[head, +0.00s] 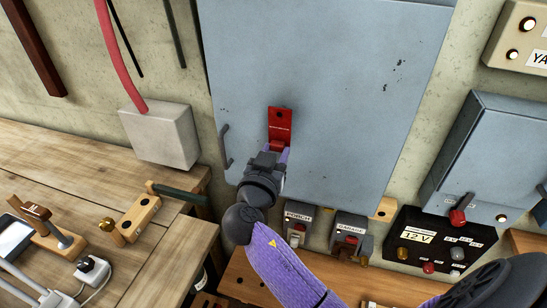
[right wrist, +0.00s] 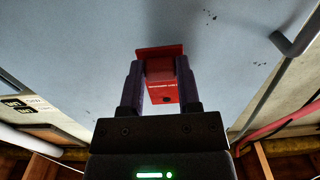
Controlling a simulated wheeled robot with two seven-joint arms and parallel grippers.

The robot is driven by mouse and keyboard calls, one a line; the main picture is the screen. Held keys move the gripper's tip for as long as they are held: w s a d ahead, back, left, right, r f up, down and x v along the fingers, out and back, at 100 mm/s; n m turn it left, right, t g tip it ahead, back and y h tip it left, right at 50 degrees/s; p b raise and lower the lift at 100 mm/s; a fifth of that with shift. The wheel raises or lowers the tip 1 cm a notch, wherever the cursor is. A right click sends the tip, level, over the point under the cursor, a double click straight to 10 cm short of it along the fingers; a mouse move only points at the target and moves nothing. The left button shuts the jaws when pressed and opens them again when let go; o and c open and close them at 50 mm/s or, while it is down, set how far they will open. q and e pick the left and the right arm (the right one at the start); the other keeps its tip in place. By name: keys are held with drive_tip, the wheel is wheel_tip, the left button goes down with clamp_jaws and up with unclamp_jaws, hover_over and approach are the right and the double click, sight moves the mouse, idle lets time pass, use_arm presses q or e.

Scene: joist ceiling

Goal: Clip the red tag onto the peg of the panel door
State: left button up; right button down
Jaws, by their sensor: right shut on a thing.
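The red tag (head: 280,122) is upright in front of the blue-grey panel door (head: 330,65), low and left of the door's middle. A dark hole shows near its top. My right gripper (head: 278,148) is shut on the tag's lower part. The right wrist view shows the tag (right wrist: 162,75) between the two fingers of the right gripper (right wrist: 160,85), with the door behind. I cannot tell whether the tag touches the door. The peg cannot be made out; the tag or gripper may hide it. My left gripper is not in view.
A door handle (head: 225,146) stands left of the gripper. Below the door are switch boxes (head: 350,232) and a black 12 V box (head: 432,245). A grey box (head: 160,134) with a red conduit is on the left wall. A wooden bench (head: 60,175) holds tools at left.

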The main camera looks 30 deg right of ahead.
drive_tip(key=shift+w+d, duration=0.15)
drive_tip(key=shift+w+d+b, duration=0.3)
drive_tip(key=shift+w+d, duration=0.05)
drive_tip(key=shift+d, duration=0.05)
drive_tip(key=shift+d, duration=0.1)
drive_tip(key=shift+c, duration=1.2)
unclamp_jaws()
drive_tip(key=shift+w, duration=0.15)
